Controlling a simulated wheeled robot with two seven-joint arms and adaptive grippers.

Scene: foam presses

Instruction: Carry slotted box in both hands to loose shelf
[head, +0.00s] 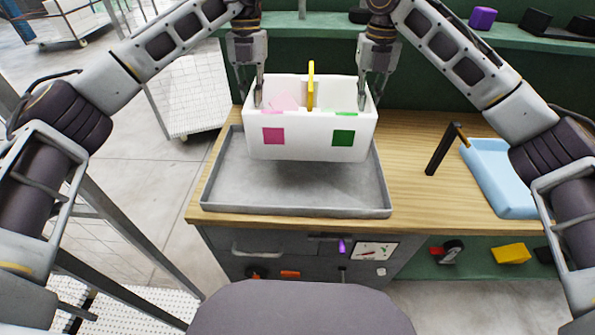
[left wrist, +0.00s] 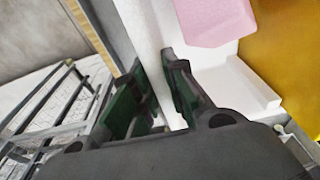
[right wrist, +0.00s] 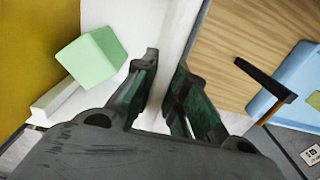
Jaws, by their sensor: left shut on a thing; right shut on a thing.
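The slotted box (head: 307,148) is white, with a pink square and a green square on its front. A yellow divider (head: 310,86) stands upright in its middle. In the head view it appears raised above a grey tray. My left gripper (head: 259,97) is shut on the box's left wall, also seen in the left wrist view (left wrist: 160,75). My right gripper (head: 364,98) is shut on its right wall, seen in the right wrist view (right wrist: 170,70). A pink block (left wrist: 207,20) lies in the left compartment and a green block (right wrist: 92,58) in the right. I cannot tell which shelf is the loose shelf.
The grey tray (head: 295,201) sits on the wooden bench (head: 408,193) below the box. A green shelf (head: 420,32) with a purple block (head: 482,18) runs along the back.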

